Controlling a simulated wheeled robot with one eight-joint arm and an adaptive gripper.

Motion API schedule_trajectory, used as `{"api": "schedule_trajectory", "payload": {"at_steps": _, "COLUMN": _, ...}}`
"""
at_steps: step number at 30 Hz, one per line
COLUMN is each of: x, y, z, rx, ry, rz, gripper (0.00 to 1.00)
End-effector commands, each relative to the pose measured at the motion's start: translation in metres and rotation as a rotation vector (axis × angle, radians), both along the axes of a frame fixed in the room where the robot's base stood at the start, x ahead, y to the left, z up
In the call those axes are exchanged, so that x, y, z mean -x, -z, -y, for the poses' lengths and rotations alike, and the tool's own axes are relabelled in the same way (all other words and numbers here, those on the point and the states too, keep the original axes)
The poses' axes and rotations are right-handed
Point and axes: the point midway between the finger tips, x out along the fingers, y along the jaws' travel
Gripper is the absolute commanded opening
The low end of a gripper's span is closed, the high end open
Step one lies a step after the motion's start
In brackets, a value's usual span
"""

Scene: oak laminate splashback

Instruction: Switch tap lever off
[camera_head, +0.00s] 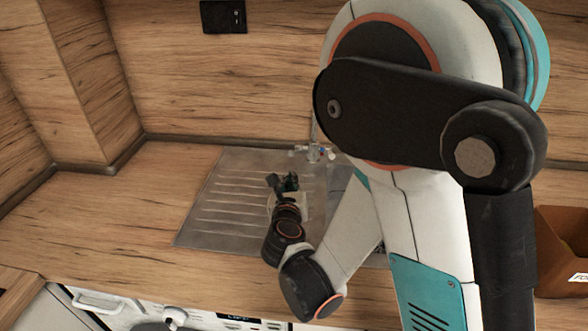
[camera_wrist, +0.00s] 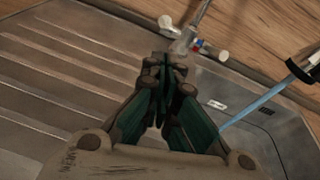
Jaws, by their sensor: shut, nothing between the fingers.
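The tap (camera_head: 315,152) stands at the back of the metal sink, with a short lever on each side. In the wrist view its chrome body (camera_wrist: 186,42) has a pale left lever (camera_wrist: 168,25) and a pale right lever (camera_wrist: 222,56), with small red and blue marks near the right one. A blue stream (camera_wrist: 255,104) runs from a white and black spout end (camera_wrist: 304,66) toward the basin. My gripper (camera_head: 284,180) is shut and empty over the drainboard, in front of the tap. In the wrist view its fingertips (camera_wrist: 165,62) appear just below the tap body; contact cannot be told.
The ridged drainboard (camera_head: 225,200) lies left of the basin (camera_wrist: 285,125). My arm hides much of the basin in the head view. A wooden splashback (camera_head: 200,90) rises behind. A brown box (camera_head: 563,245) is at the right. The left counter (camera_head: 130,205) is clear.

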Motion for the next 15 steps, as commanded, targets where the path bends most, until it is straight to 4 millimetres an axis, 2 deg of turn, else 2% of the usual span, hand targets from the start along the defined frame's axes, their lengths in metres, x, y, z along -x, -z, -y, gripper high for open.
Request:
{"api": "schedule_trajectory", "payload": {"at_steps": 5, "x": -0.008, "y": 0.004, "z": 0.001, "rx": 0.044, "ry": -0.004, "rz": 0.005, "gripper": 0.0}}
{"api": "schedule_trajectory", "payload": {"at_steps": 15, "x": -0.063, "y": 0.018, "z": 0.01, "rx": 0.041, "ry": -0.002, "rz": 0.005, "gripper": 0.0}}
